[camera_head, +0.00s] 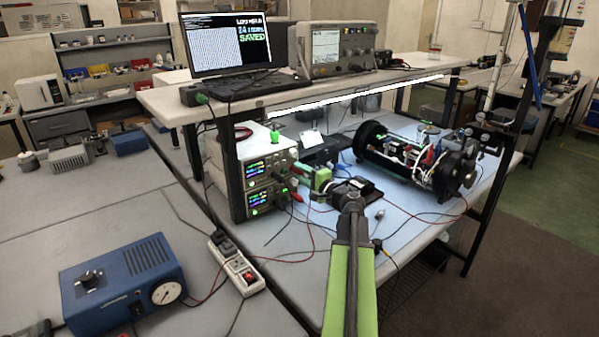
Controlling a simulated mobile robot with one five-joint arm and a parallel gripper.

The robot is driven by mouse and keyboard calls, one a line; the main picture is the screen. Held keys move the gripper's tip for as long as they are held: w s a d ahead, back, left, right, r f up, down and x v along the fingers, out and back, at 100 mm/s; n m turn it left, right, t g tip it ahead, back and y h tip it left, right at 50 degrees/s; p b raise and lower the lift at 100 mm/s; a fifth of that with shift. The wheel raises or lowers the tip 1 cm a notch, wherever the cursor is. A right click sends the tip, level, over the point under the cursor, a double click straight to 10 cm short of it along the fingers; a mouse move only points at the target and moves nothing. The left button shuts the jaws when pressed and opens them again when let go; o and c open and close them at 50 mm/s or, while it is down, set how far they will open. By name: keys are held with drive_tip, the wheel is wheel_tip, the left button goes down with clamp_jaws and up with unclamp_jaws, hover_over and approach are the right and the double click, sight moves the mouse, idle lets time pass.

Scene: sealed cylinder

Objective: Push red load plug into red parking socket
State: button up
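My gripper (308,177) has green and black parts and reaches left towards the front of the stacked power supplies (262,180). I cannot tell whether its fingers are open or shut, or whether they hold anything. A small red piece (297,196) shows just below the fingers, near the supplies' front; it may be the red load plug, but it is too small to be sure. I cannot make out the red parking socket for certain. The sealed cylinder (402,152), dark with exposed inner parts, lies on the bench to the right of my gripper.
A shelf with a monitor (225,43) and an instrument (338,50) stands above the bench (425,207). A white power strip (236,264) with a red switch and a blue box with a dial (122,283) are at lower left. Thin red and black cables cross the bench.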

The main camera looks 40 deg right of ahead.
sight(303, 174)
clamp_jaws()
idle(1.1)
drive_tip(key=shift+s, duration=0.1)
drive_tip(key=shift+s+a, duration=0.2)
drive_tip(key=shift+s, duration=1.25)
drive_tip(key=shift+s+a, duration=0.15)
drive_tip(key=shift+s, duration=1.3)
